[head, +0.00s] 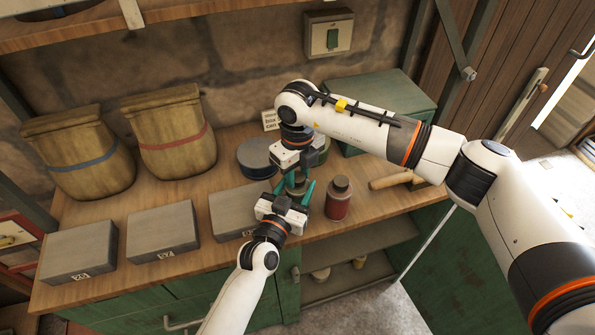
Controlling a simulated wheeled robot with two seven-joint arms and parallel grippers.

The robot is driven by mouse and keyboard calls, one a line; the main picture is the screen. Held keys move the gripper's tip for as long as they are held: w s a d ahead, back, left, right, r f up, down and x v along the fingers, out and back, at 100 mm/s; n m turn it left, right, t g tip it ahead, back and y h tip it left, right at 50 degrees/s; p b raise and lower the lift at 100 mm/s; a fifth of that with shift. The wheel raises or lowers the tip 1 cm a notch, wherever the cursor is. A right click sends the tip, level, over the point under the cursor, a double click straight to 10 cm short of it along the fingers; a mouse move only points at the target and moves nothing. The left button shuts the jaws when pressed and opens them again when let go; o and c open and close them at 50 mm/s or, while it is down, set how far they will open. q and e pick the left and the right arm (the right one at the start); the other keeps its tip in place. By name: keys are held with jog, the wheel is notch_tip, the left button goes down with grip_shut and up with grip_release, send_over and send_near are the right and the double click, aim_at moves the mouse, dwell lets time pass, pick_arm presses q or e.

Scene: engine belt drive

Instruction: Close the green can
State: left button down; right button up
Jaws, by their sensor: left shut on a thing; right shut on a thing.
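The green can (298,188) is small and stands near the front of the wooden workbench, mostly hidden between my two grippers. My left gripper (294,189) reaches in from the front, with its teal fingers on either side of the can, shut on it. My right gripper (299,176) points down directly above the can, shut on what appears to be its lid. The lid is largely hidden by the fingers, and I cannot tell whether it touches the can.
A red bottle (339,199) stands close right of the grippers. A round blue tin (257,157) is behind left, and a dark green round tin (322,150) is behind my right gripper. Grey boxes (162,229) and sacks (168,133) stand left. A green case (385,105) is at back right.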

jog(key=o, duration=1.1)
jog(key=shift+o, duration=0.2)
jog(key=shift+r, duration=0.15)
notch_tip(320, 180, up, 12)
pick_arm(q)
jog(key=c, duration=0.5)
grip_release()
